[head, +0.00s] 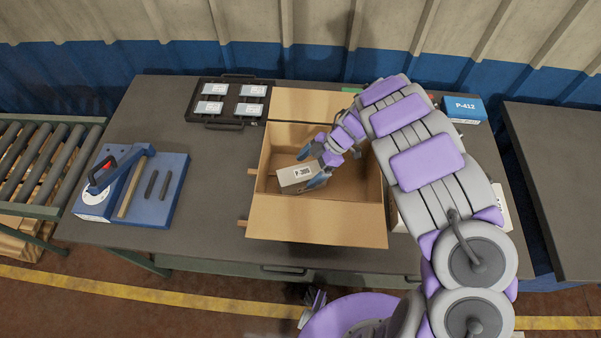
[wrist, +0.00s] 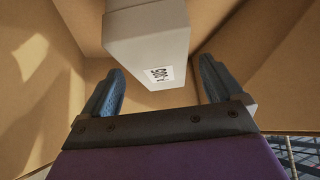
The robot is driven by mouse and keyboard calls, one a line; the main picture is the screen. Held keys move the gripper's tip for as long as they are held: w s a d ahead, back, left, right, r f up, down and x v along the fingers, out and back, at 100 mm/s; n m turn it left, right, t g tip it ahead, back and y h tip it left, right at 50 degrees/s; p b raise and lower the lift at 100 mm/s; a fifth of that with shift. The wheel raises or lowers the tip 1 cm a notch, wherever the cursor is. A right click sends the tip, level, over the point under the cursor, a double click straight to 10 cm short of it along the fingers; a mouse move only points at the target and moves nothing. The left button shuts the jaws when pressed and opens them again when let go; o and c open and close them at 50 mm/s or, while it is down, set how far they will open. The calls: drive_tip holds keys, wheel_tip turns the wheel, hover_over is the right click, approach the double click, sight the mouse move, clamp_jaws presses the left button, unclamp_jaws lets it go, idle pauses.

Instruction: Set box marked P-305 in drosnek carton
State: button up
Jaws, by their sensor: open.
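The carton (head: 318,222) stands open on the table, its flaps spread; no drosnek marking is readable on it. A pale grey box marked P-305 (head: 297,178) is inside the carton, toward its left side, looking slightly tilted. It also shows in the wrist view (wrist: 150,45), just beyond my fingertips, its label partly legible. My gripper (head: 318,166) reaches down into the carton beside the box. In the wrist view my gripper (wrist: 160,85) has its two blue fingers spread apart with nothing clamped between them. Whether the box rests fully on the carton floor cannot be told.
A blue box marked P-412 (head: 463,110) stands at the back right. A black tray (head: 227,102) with several labelled packs lies at the back left. A blue fixture (head: 133,187) with a lever sits at left. A roller conveyor (head: 38,165) and a side table (head: 560,160) flank the table.

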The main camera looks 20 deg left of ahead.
drive_tip(key=v, duration=0.7)
drive_tip(key=shift+p, duration=0.4)
